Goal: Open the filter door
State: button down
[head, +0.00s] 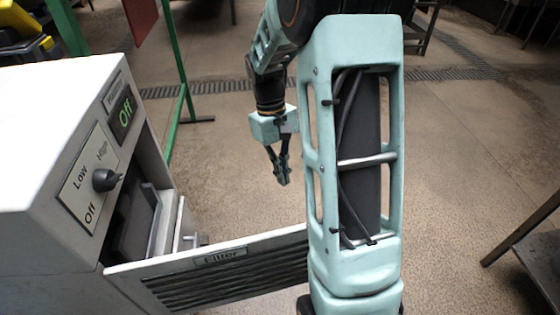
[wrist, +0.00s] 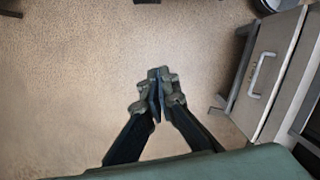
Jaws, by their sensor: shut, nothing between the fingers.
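The filter door (head: 225,268) is a pale panel with dark slats and a "Filter" label. In the head view it stands swung out from the lower front of the white machine (head: 50,150), leaving an opening behind it. My arm hides its right end. My gripper (head: 282,172) is shut and empty, in the air beyond the door and apart from it. In the wrist view my gripper (wrist: 157,92) has its fingertips together over bare floor. A pale panel with a metal handle (wrist: 262,74) shows at the right there, apart from the fingers.
The machine has a knob (head: 106,180) and a lit "Off" display (head: 125,114). A green metal frame (head: 183,80) stands behind it. A table-like stand (head: 535,245) is at the right edge. The floor around my gripper is clear.

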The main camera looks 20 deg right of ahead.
jog(key=shift+s+d+f+b, duration=0.1)
jog(key=shift+s+d+b, duration=0.15)
jog(key=shift+s, duration=0.8)
jog(key=shift+s+d+f+b, duration=0.1)
jog(key=shift+s+d, duration=0.1)
jog(key=shift+s, duration=0.8)
jog(key=shift+s, duration=0.1)
